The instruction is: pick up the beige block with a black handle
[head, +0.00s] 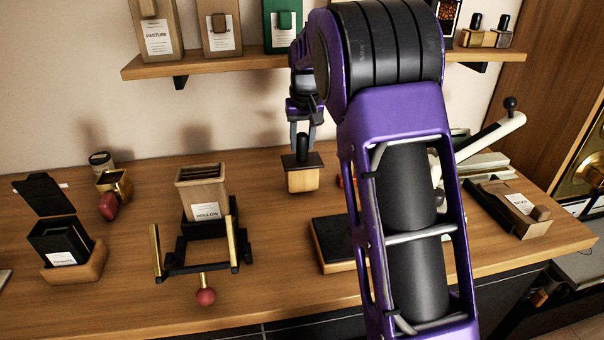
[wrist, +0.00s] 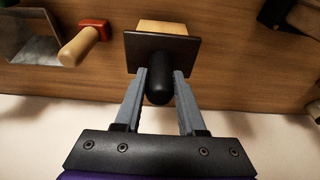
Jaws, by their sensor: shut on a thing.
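The beige block (head: 303,180) has a dark square plate on top and a black upright handle (head: 302,148). My gripper (head: 302,138) is shut on the black handle, with the block hanging below it. In the head view the block appears above the wooden counter, though its exact height is hard to tell. In the wrist view the block (wrist: 168,27) shows only as a beige edge past the dark plate (wrist: 187,52). The handle (wrist: 159,85) sits between the two grey fingers.
A wooden box labelled Hollow (head: 203,187) stands in a black and brass frame to the left. A black flat pad (head: 335,243) lies in front, partly behind my arm. A wooden shelf (head: 210,66) with containers is on the wall above. A red-collared wooden handle (wrist: 85,42) shows in the wrist view.

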